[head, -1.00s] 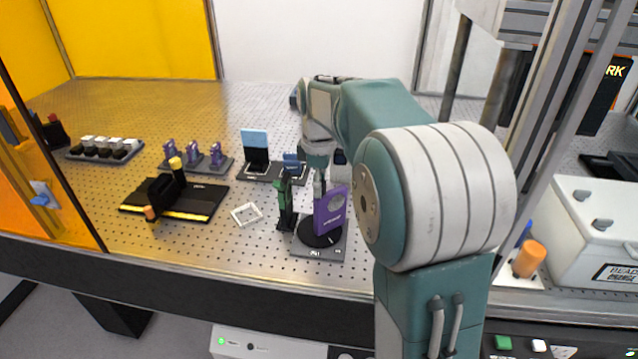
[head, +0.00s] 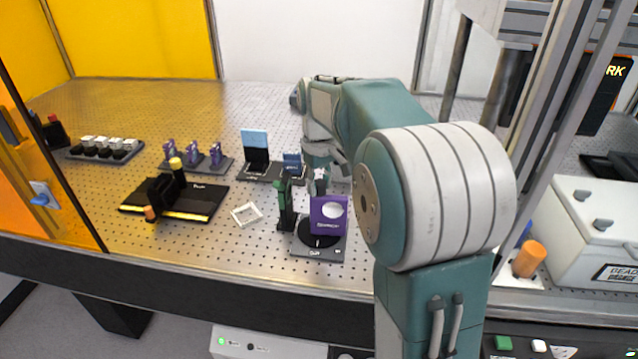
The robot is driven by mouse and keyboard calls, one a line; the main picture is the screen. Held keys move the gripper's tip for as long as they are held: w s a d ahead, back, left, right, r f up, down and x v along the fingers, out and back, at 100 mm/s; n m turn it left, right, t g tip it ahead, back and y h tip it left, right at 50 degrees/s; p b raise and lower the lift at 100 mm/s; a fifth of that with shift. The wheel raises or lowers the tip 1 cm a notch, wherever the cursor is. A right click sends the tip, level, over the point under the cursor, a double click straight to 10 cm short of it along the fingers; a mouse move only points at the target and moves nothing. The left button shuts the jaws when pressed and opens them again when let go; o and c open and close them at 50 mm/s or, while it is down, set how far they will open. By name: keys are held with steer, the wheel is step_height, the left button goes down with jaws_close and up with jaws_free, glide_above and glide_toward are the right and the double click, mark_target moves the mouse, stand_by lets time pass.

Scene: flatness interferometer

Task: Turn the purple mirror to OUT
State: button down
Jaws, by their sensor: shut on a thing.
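The purple mirror (head: 328,216) stands upright on a round black turntable (head: 312,240) set in a grey base near the table's front edge. Its face with a pale round spot is turned mostly toward the camera. The small white lettering on the base is too small to read surely. My gripper (head: 320,184) is shut on the purple mirror from behind and above; the mirror hides much of the fingers. A green-and-black upright part (head: 286,205) stands just left of the mirror.
A small white frame (head: 246,214) lies left of the turntable. A black block with a yellow knob (head: 176,164), a rack of purple pieces (head: 194,155) and a blue-topped holder (head: 254,150) stand further back. A white box (head: 590,230) is at right.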

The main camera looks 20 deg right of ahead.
steer(key=shift+f+m, duration=0.15)
steer(key=shift+m, duration=0.25)
steer(key=shift+c, duration=1.8)
jaws_free()
step_height(320, 180, up, 12)
steer(key=shift+w, duration=0.1)
